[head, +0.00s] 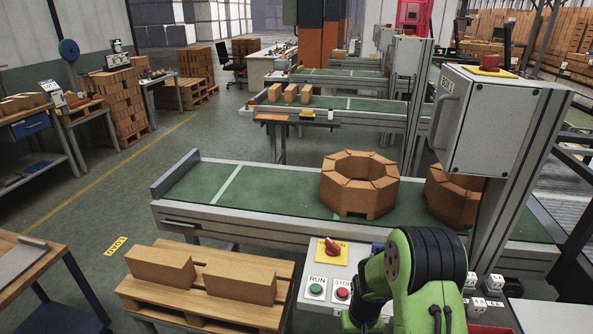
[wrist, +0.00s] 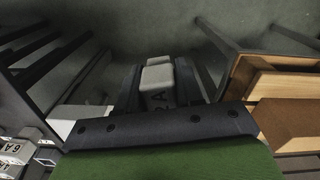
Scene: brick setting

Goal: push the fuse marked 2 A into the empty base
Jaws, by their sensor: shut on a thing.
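In the wrist view my gripper (wrist: 158,88) is shut on a pale grey fuse (wrist: 158,75), which carries a dark marking that reads 2 A. The fuse is held between the two dark fingers, above the floor and clear of any surface that I can make out. In the head view the green arm hides the gripper and the held fuse. Small white labelled blocks (head: 495,283) stand on the panel right of the arm. In the wrist view a similar block marked 6 A (wrist: 14,147) shows at lower left. I cannot tell which base is empty.
The control panel has a red-and-yellow switch (head: 331,251) and RUN and STOP buttons. A pallet (head: 200,318) with two bricks stands to its left. Behind is a green conveyor (head: 270,198) with octagonal brick rings (head: 358,187). A grey cabinet (head: 492,120) rises at the right.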

